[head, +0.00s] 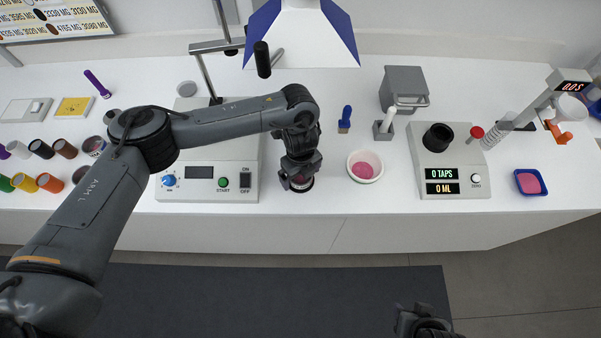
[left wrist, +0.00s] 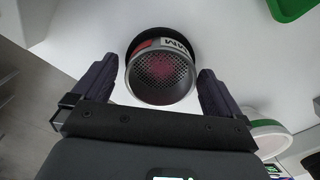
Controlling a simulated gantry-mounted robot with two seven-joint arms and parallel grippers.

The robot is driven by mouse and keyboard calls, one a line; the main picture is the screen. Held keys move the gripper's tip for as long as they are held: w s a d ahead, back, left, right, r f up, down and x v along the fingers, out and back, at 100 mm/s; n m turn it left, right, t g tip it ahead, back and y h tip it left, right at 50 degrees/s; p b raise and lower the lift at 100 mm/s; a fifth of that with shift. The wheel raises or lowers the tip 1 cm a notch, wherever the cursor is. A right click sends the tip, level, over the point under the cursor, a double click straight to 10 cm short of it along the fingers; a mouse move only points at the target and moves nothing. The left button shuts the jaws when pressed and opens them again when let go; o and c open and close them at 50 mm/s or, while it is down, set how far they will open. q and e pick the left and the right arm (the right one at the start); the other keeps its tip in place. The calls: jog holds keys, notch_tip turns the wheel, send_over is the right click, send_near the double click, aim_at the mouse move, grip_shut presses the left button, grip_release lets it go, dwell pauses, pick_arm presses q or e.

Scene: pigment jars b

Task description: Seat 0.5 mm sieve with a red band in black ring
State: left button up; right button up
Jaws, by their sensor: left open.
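The sieve (left wrist: 160,75) is a grey metal cup with a mesh floor, a red band and a white label partly reading "MM". Something pinkish shows through the mesh. The black ring (left wrist: 172,32) shows around its far side, and the sieve sits in or on it; I cannot tell whether it is fully down. My left gripper (left wrist: 156,88) is open, with one finger on each side of the sieve and gaps visible. In the head view my left gripper (head: 299,181) hides most of the sieve, above the black ring (head: 302,188). My right gripper (head: 424,321) shows only partly at the bottom edge.
A control box (head: 205,182) stands left of the ring. A white bowl of pink powder (head: 365,166) is close on the right. A scale with a black cup (head: 437,137) stands further right, and a blue tray (head: 530,182) beyond.

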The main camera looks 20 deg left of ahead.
aim_at(301, 178)
pick_arm(q)
notch_tip(301, 178, up, 10)
jog(key=p, duration=0.2)
jog(key=shift+r, duration=0.25)
